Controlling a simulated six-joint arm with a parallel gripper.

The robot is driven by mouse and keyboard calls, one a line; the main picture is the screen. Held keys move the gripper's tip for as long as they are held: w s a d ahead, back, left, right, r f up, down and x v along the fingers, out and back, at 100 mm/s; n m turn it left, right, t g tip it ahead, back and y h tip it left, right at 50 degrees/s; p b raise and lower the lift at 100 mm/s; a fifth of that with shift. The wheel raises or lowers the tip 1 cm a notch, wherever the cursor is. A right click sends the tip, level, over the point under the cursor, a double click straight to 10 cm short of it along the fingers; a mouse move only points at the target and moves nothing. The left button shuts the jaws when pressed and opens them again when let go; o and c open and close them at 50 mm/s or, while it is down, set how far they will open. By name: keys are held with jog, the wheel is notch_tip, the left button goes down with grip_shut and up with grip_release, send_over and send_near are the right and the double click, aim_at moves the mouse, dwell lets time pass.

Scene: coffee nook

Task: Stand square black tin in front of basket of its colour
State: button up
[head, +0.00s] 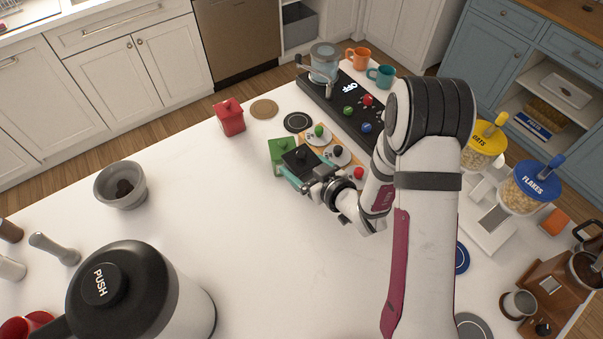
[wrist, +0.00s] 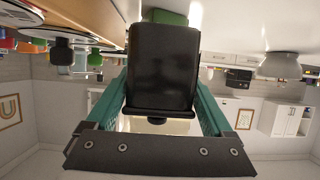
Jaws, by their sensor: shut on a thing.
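The square black tin (head: 300,159) with a round knob on its lid is held between the teal fingers of my gripper (head: 306,171). In the wrist view, which is upside down, the black tin (wrist: 163,65) fills the middle between the two fingers (wrist: 160,110), lid toward the gripper's base. It looks upright. Whether its bottom touches the counter is hidden. I cannot make out a black basket for certain in either view.
A green tin (head: 279,146) is close behind the black tin. A red tin (head: 229,118) stands farther left. A black panel with knobs (head: 318,95) lies beyond. The white counter's middle (head: 240,210) is clear.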

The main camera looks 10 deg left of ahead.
jog(key=shift+f, duration=2)
jog(key=shift+f, duration=0.2)
jog(key=o, duration=1.3)
jog(key=shift+o, duration=0.2)
jog(key=shift+r, duration=0.1)
jog(key=v, duration=0.7)
jog(key=shift+s+d+r, duration=0.15)
jog(key=shift+s+d, duration=0.05)
